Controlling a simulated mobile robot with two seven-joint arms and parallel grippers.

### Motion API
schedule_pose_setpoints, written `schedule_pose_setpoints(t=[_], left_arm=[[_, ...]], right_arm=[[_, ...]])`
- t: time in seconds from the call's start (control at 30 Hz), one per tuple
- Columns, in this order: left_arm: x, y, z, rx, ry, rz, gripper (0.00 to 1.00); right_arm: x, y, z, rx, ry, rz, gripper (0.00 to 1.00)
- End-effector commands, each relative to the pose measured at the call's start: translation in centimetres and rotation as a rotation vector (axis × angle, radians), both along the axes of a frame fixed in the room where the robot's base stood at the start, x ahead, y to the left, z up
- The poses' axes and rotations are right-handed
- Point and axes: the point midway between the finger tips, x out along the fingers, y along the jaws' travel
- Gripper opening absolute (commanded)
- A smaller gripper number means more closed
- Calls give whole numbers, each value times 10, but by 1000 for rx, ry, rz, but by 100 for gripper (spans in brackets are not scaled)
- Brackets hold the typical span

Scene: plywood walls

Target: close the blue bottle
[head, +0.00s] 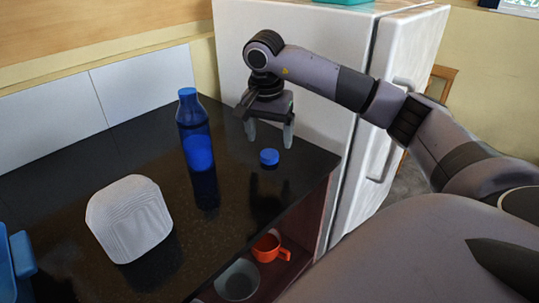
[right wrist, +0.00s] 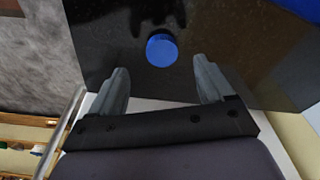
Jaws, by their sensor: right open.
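The blue bottle (head: 196,138) stands upright on the dark counter, left of my right gripper. Its top is blue, but I cannot tell whether the neck is open. A small round blue cap (head: 269,157) lies on the counter near its right edge. The cap also shows in the right wrist view (right wrist: 162,50), just beyond the fingertips and between their lines. My right gripper (head: 270,142) is open and empty, pointing down above the cap, with its fingers apart. It shows in the right wrist view too (right wrist: 163,82). My left gripper is not in view.
A white ribbed rounded block (head: 130,219) stands on the dark counter (head: 75,170). A blue object (head: 12,265) is at the left edge. A white fridge (head: 315,50) stands behind. An orange mug (head: 268,248) and a grey pot (head: 238,281) sit on a shelf below.

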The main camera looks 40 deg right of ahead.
Motion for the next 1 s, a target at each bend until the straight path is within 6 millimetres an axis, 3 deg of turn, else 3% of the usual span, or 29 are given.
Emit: schedule_pose_setpoints(t=[0.3,0.73,0.77,0.9,0.93,1.0], left_arm=[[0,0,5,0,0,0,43],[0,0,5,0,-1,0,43],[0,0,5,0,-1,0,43],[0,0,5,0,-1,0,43],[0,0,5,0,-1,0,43],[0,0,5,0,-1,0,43]], right_arm=[[4,-3,-44,1,5,-1,81],[5,-4,-50,0,1,0,81],[5,-4,-50,-1,1,1,74],[5,-4,-49,-1,1,1,29],[5,-4,-49,-1,1,1,22],[5,-4,-49,0,1,1,21]])
